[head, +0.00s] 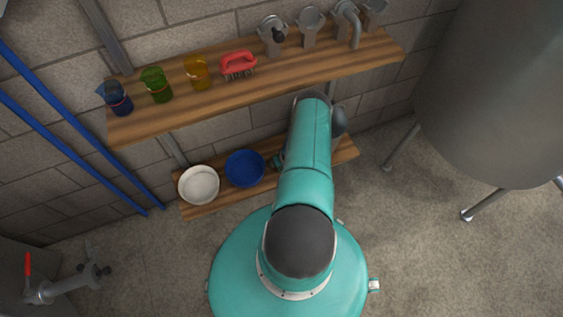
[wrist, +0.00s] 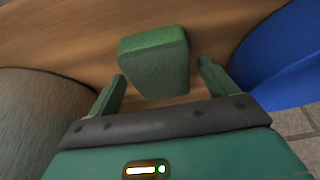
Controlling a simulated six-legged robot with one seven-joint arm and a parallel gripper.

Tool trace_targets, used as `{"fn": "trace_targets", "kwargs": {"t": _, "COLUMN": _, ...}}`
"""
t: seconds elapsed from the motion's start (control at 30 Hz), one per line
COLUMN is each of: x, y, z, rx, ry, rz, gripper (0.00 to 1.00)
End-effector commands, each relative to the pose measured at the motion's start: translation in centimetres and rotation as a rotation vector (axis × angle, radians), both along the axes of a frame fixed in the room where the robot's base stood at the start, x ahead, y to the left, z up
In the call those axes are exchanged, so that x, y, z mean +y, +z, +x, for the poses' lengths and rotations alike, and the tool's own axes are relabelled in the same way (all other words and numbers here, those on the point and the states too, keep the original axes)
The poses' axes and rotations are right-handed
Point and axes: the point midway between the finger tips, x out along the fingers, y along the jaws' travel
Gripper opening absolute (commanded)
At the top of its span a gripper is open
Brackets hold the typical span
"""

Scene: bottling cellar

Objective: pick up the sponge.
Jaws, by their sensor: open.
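In the wrist view a green block-shaped sponge (wrist: 154,62) rests on a wooden shelf (wrist: 90,33). My gripper (wrist: 160,84) is open, with one finger to the left of the sponge and one to the right. The near end of the sponge lies between the fingertips, with a gap showing on each side. In the head view my arm hides the sponge, and only a small part of my gripper (head: 279,161) shows beside the blue bowl on the lower shelf.
A blue bowl (wrist: 285,55) stands close to the right finger, and a grey rounded object (wrist: 40,105) is close on the left. A white bowl (head: 199,184) is on the lower shelf. The upper shelf (head: 150,124) holds jars, a red brush (head: 238,64) and metal fittings. A steel tank (head: 490,90) stands right.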

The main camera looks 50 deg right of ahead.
Motion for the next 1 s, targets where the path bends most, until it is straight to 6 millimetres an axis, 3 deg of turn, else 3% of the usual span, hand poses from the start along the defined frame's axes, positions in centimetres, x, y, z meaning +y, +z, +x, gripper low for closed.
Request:
{"fn": "trace_targets", "kwargs": {"t": 0.5, "x": -0.08, "y": -0.38, "z": 0.26, "rx": 0.0, "ry": 0.0, "rz": 0.0, "gripper": 0.85}}
{"fn": "trace_targets", "kwargs": {"t": 0.73, "x": -0.08, "y": -0.37, "z": 0.25, "rx": 0.0, "ry": 0.0, "rz": 0.0, "gripper": 0.39}}
{"fn": "trace_targets", "kwargs": {"t": 1.0, "x": -0.08, "y": -0.36, "z": 0.24, "rx": 0.0, "ry": 0.0, "rz": 0.0, "gripper": 0.37}}
